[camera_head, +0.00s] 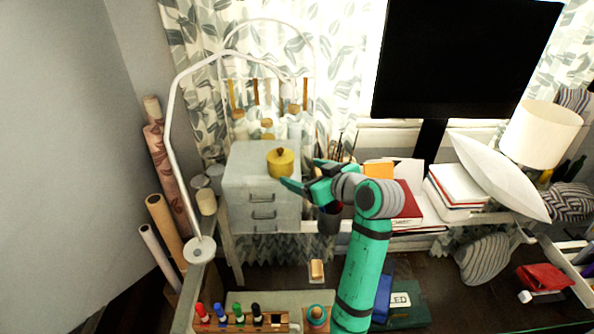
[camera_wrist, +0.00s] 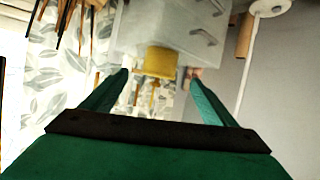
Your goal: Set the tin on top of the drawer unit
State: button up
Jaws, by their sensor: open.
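The tin (camera_head: 281,162) is yellow and round with a small dark knob on its lid. It sits upright on the top of the pale grey drawer unit (camera_head: 262,190), near its right front edge. In the wrist view the tin (camera_wrist: 161,60) shows upside down between my fingers, against the drawer unit (camera_wrist: 190,22). My gripper (camera_head: 302,176) is just right of the tin and level with it or slightly lower. Its green fingers are apart in the wrist view (camera_wrist: 160,82), and nothing is held between them.
A white lamp arm (camera_head: 172,120) curves over the drawer unit from its round base (camera_head: 199,250). A dark cup (camera_head: 329,219) stands beside my gripper. Books and papers (camera_head: 455,186) lie to the right, below a black monitor (camera_head: 462,60). Rolls lean at left.

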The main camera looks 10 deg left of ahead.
jog(key=shift+s+d+r, duration=0.15)
jog(key=shift+s+d, duration=0.2)
jog(key=s+a+f+n+g+y, duration=0.1)
jog(key=s+a+f+n+y, duration=0.5)
jog(key=s, duration=0.6)
jog(key=s+f+t+y, duration=0.3)
jog(key=s+y, duration=0.1)
jog(key=s, duration=0.8)
jog(key=s+d+f+m+t+h, duration=0.1)
jog(key=s+d+f+m+h, duration=0.4)
jog(key=s, duration=0.3)
jog(key=s+d+f+m+t+h, duration=0.1)
jog(key=s+d+f+m+h, duration=0.4)
jog(key=s+d+m+h, duration=0.1)
jog(key=s+d+f+m+t+h, duration=0.2)
jog(key=s+d+f+m+h, duration=0.3)
jog(key=s+h, duration=0.4)
jog(key=s+d+f, duration=0.1)
jog(key=s+d, duration=0.1)
jog(key=shift+s+d, duration=0.15)
jog(key=shift+d, duration=0.15)
